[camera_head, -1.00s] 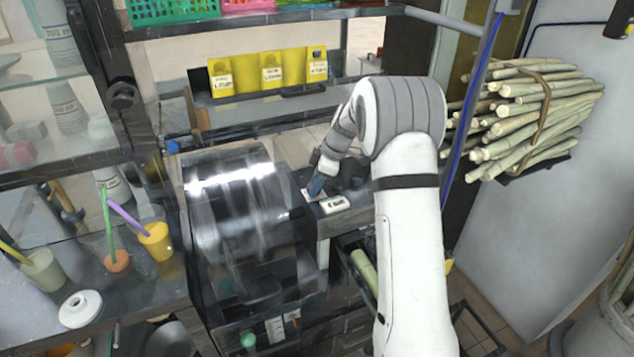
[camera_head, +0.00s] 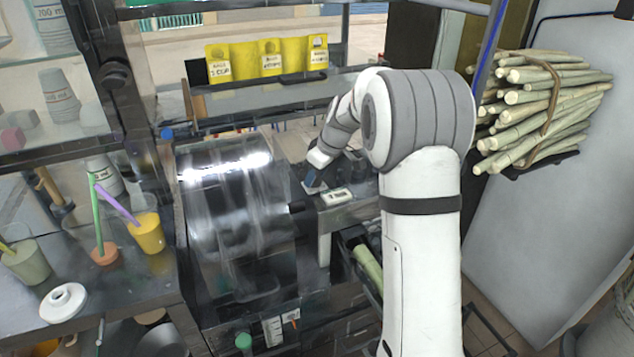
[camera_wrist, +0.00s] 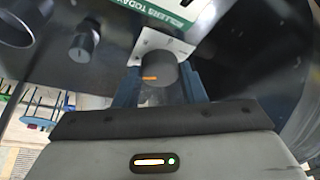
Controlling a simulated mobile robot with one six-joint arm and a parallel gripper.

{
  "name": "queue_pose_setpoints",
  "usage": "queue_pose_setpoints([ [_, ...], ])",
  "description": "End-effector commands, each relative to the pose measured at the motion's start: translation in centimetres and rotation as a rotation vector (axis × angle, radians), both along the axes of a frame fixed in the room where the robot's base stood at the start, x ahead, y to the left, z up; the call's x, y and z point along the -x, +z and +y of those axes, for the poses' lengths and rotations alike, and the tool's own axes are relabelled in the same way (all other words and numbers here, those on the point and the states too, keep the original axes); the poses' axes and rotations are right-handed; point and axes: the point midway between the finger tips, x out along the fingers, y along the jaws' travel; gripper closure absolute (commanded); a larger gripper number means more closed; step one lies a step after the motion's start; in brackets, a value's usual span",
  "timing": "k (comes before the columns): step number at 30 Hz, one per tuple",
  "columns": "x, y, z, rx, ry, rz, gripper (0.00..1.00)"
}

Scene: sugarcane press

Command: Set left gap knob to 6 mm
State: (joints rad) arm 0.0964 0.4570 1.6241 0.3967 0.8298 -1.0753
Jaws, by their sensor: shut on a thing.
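In the wrist view a dark round knob (camera_wrist: 160,72) with an orange pointer mark sits on a pale square plate (camera_wrist: 158,42). The two blue fingers of my gripper (camera_wrist: 158,84) stand on either side of it, shut on it. The scale around the knob is not readable, so I cannot tell its setting. In the head view my gripper (camera_head: 314,181) is small, at the machine just right of the clear drum cover (camera_head: 238,215). The knob cannot be made out there.
A second dark knob (camera_wrist: 84,42) sits to the left in the wrist view, near a white and green sign (camera_wrist: 138,14). In the head view a white display box (camera_head: 337,197) lies close right of my gripper. Cane bundles (camera_head: 540,108) hang at the right.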

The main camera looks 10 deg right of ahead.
Motion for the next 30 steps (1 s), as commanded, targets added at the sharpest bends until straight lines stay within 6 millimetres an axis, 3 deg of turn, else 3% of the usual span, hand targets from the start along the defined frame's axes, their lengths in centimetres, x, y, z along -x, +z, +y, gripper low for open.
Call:
queue_pose_setpoints([
  [30,0.07,-0.13,0.6,0.001,-0.961,-0.003,0.86],
])
